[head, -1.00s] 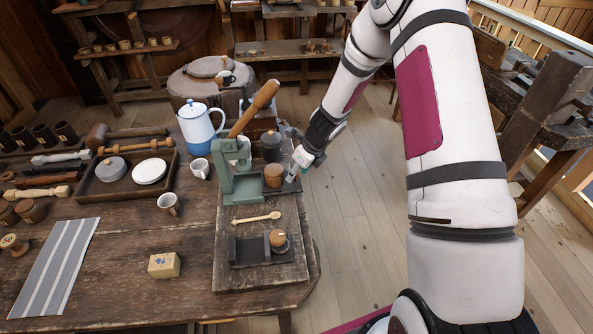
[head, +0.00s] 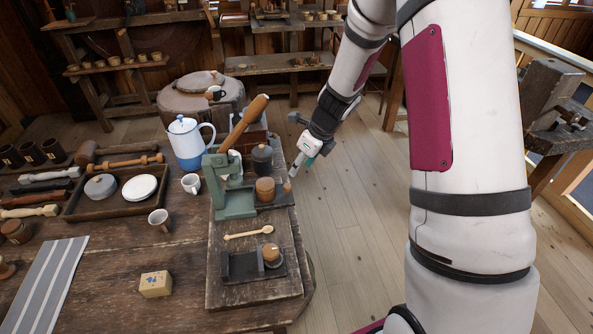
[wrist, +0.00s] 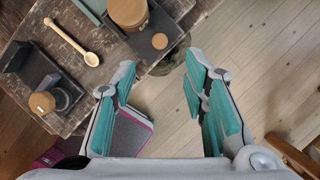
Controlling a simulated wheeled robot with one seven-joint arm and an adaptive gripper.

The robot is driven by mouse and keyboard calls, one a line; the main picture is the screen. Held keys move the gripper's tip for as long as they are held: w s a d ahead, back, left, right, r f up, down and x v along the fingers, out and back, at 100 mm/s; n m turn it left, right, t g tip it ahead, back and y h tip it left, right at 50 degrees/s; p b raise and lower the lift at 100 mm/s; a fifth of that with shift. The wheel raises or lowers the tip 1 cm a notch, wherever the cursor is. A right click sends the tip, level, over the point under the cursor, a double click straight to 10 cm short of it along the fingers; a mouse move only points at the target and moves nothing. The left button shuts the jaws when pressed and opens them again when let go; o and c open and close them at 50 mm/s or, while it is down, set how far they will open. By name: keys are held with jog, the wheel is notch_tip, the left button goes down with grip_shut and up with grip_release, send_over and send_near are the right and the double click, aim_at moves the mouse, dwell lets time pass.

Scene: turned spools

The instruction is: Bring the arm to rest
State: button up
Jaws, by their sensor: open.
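My gripper (head: 304,163) hangs just off the right edge of the wooden workbench (head: 110,290), near the green lever press (head: 232,200). In the wrist view my gripper (wrist: 160,65) has its teal-padded fingers spread wide, with nothing between them. Below them are the floor and the bench edge. A round wooden lidded pot (head: 265,190) stands on a dark plate by the press, apart from the fingers; it also shows in the wrist view (wrist: 127,12). A small wooden disc (wrist: 160,41) lies beside it near the plate's corner.
A wooden spoon (head: 248,233) and a dark holder (head: 240,266) with a wooden-topped jar (head: 271,256) lie on the raised board. A blue-white pot (head: 186,145) stands further left. The plank floor (head: 350,230) right of the bench is clear.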

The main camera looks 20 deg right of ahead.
jog(key=shift+s+r, duration=0.1)
jog(key=shift+r, duration=0.15)
dwell(0.3)
jog(key=s+a+r+n, duration=0.3)
jog(key=s+r+n, duration=0.25)
jog(key=r, duration=0.35)
jog(key=s+a+r+n, duration=0.3)
jog(key=s+r+n, duration=0.1)
jog(key=r+n, duration=0.35)
jog(key=s+r+n+h, duration=0.1)
jog(key=s+r+n, duration=0.2)
jog(key=s+n, duration=0.2)
jog(key=s+r+n+t, duration=0.1)
jog(key=s+r+n, duration=0.1)
jog(key=s+n, duration=0.3)
jog(key=s+r+n+h, duration=0.1)
jog(key=s+r+n, duration=0.2)
jog(key=s+n, duration=0.3)
jog(key=s+d, duration=0.1)
jog(key=s, duration=0.3)
jog(key=shift+s+r+h, duration=0.3)
jog(key=shift+r, duration=0.05)
